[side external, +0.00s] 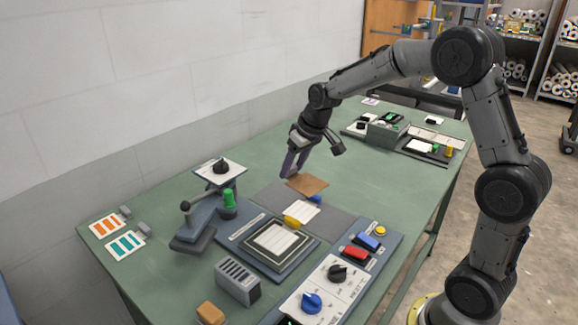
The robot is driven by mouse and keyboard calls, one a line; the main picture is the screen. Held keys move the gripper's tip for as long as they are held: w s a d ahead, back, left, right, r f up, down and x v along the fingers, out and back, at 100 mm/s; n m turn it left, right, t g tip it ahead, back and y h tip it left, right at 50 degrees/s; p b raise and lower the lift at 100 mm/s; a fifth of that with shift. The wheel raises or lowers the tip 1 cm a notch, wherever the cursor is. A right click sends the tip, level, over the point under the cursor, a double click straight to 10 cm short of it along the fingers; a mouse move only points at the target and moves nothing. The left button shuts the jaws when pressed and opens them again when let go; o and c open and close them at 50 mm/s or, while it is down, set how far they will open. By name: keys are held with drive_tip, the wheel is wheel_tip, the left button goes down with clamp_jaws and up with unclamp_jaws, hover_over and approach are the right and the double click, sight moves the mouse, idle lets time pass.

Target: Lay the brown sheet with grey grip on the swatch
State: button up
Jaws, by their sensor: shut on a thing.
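The brown sheet (308,184) is above or on the dark grey mat (338,222), near its far end. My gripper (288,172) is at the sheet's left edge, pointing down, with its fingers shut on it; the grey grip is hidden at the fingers. A small blue grip (316,198) shows at the sheet's near edge; I cannot tell what it belongs to. A white lined sheet with a yellow grip (292,221) lies nearer. A pale square in a dark frame (275,241) sits on the press bed; I cannot tell whether it is the swatch.
A control panel with dials (325,287) is at the front. Orange-striped (107,224) and teal-striped (125,245) cards lie at left.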

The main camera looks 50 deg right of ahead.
drive_tip(key=shift+n, duration=0.6)
drive_tip(key=shift+w+a+f, duration=0.1)
drive_tip(key=shift+a+f, duration=0.95)
drive_tip(key=shift+a, duration=1)
drive_tip(key=shift+w+a+f, duration=0.1)
drive_tip(key=shift+a+f, duration=1)
drive_tip(key=shift+a, duration=0.9)
drive_tip(key=shift+a+f, duration=1.05)
drive_tip(key=shift+a, duration=1)
drive_tip(key=shift+f, duration=0.2)
drive_tip(key=shift+f, duration=0.65)
drive_tip(key=shift+f, duration=0.8)
drive_tip(key=o, duration=1.4)
drive_tip(key=shift+o, duration=0.4)
